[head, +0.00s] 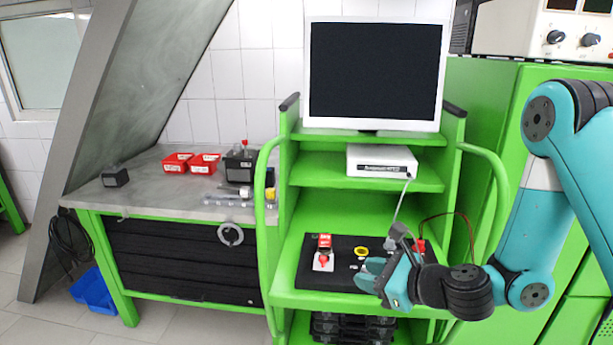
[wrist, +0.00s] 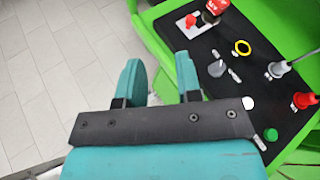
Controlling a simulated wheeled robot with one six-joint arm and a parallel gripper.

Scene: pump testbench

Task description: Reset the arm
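My arm comes in from the right in the head view, teal and dark grey. My gripper (head: 368,274) is over the front edge of the green cart's lower shelf, near the black mat (head: 343,250). In the wrist view the two teal fingers of my gripper (wrist: 158,80) stand apart with a clear gap. Nothing is held between them. Floor tiles and the cart's green edge show beyond the fingertips.
A monitor (head: 374,75) stands above. A workbench (head: 160,190) is left. Open floor (wrist: 60,80) lies beside the cart.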

